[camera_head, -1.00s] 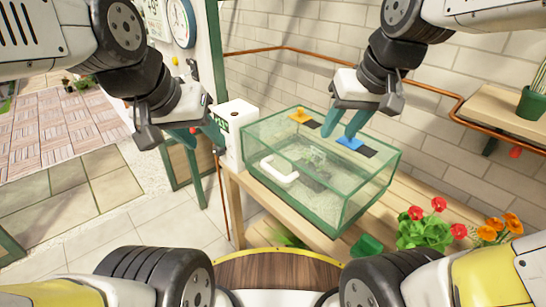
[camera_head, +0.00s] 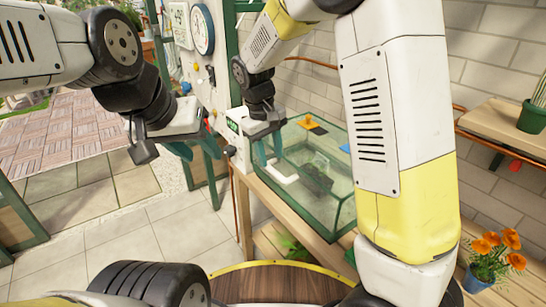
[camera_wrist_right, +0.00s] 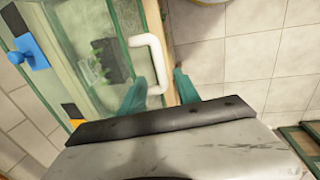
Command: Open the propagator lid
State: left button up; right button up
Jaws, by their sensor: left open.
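The propagator (camera_head: 335,222) is a glass box with a green frame on a wooden bench. Its glass lid looks closed. A white handle (camera_head: 283,172) is at the lid's left side; the handle also shows in the right wrist view (camera_wrist_right: 157,62). My right gripper (camera_head: 268,150) is above the handle's end of the lid, open. In the right wrist view its teal fingers (camera_wrist_right: 160,93) are apart, with the handle's bar in line with the gap between them; I cannot tell whether they touch it. My left gripper (camera_head: 198,150) is open and empty, left of the propagator.
An orange knob (camera_head: 308,123) and a blue piece (camera_head: 345,148) are on top of the propagator. A white box (camera_head: 238,132) stands close behind its left end. Orange flowers (camera_head: 500,248) are at right. Tiled floor left of the bench is clear.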

aim_at(274, 170)
jog(key=f, duration=0.4)
jog(key=shift+w+d+f, duration=0.3)
jog(key=shift+d+f, duration=0.05)
jog(key=shift+f, duration=0.05)
jog(key=shift+c, duration=0.2)
grip_shut()
dwell(0.9)
